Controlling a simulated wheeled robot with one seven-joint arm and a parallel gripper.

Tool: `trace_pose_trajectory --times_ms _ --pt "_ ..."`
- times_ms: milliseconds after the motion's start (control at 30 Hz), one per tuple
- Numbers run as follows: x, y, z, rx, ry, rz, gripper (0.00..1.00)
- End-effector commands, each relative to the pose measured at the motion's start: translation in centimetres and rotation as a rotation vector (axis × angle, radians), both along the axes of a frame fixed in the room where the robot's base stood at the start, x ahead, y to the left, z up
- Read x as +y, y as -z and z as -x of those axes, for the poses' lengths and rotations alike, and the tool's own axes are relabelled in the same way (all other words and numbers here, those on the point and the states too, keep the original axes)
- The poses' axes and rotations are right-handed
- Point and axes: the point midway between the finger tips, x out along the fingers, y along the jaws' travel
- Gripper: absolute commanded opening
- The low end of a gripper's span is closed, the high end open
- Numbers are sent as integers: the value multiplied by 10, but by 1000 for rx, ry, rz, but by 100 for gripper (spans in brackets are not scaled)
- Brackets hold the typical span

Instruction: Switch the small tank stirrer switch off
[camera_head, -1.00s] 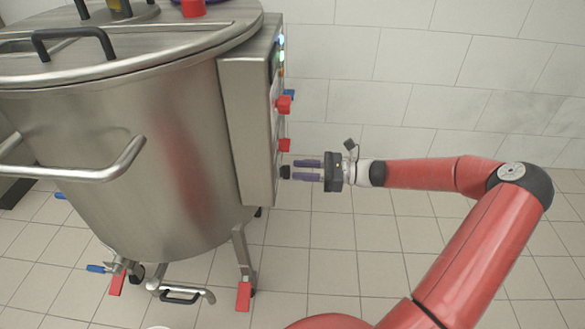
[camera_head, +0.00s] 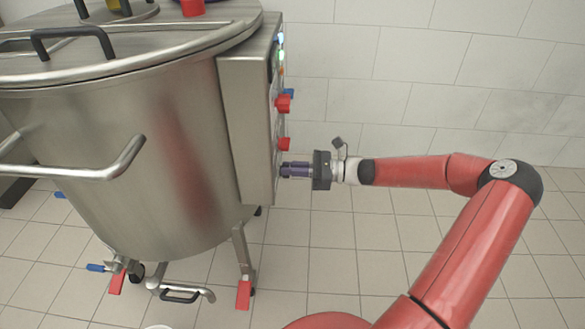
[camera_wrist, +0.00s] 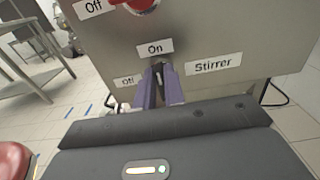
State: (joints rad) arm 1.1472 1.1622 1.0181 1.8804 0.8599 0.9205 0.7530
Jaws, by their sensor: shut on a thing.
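The small tank (camera_head: 160,140) is a round steel vessel with a control box (camera_head: 245,130) on its right side. In the wrist view the black stirrer switch (camera_wrist: 158,72) sits under an "On" label (camera_wrist: 155,47), with an "Off" label (camera_wrist: 127,81) to its lower left and a "Stirrer" label (camera_wrist: 214,63) to its right. My gripper (camera_head: 285,170) is level in front of the box, its purple fingers shut on the switch, one on each side. The fingers partly hide the switch, and I cannot tell surely which label it points to.
Red knobs (camera_head: 283,103) stick out of the box above my gripper; one red knob (camera_wrist: 140,4) shows at the top of the wrist view. A steel table (camera_wrist: 25,65) stands at the left there. The tiled floor (camera_head: 330,240) right of the tank is open.

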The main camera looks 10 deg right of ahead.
Motion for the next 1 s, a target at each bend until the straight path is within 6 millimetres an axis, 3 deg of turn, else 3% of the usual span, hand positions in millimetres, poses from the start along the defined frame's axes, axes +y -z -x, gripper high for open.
trace_pose_trajectory --times_ms 367,1000 --pt "0 0 2 -124 0 40 0" --pt "2 4 8 -680 0 221 0"
